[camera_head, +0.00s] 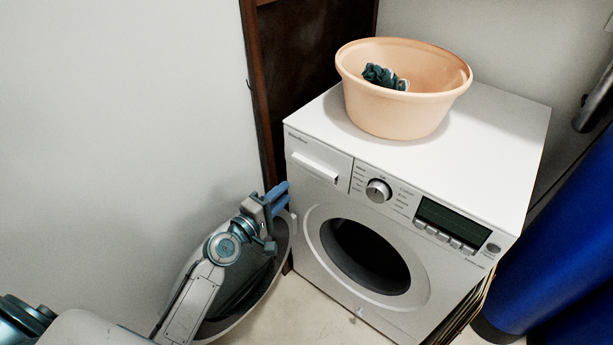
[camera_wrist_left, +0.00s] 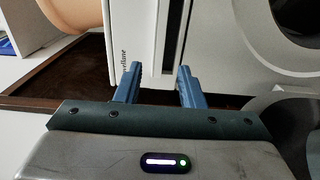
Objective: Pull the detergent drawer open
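The detergent drawer (camera_head: 318,165) is at the upper left of the white washing machine's (camera_head: 490,130) front. It looks shut, with a raised handle bar across it. In the left wrist view the handle (camera_wrist_left: 173,45) shows as a white strip with a dark slot, seen between and beyond the fingertips. My left gripper (camera_head: 277,198) is open and empty, to the left of the drawer and apart from it. Its two blue fingers (camera_wrist_left: 158,84) are spread in the left wrist view. My right gripper is not in view.
The round machine door (camera_head: 262,285) hangs open below and behind my left gripper. A peach basin (camera_head: 400,115) with a dark green cloth (camera_head: 383,77) stands on top. A dark wooden frame (camera_head: 262,100) is behind. A blue object (camera_head: 550,250) stands at right.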

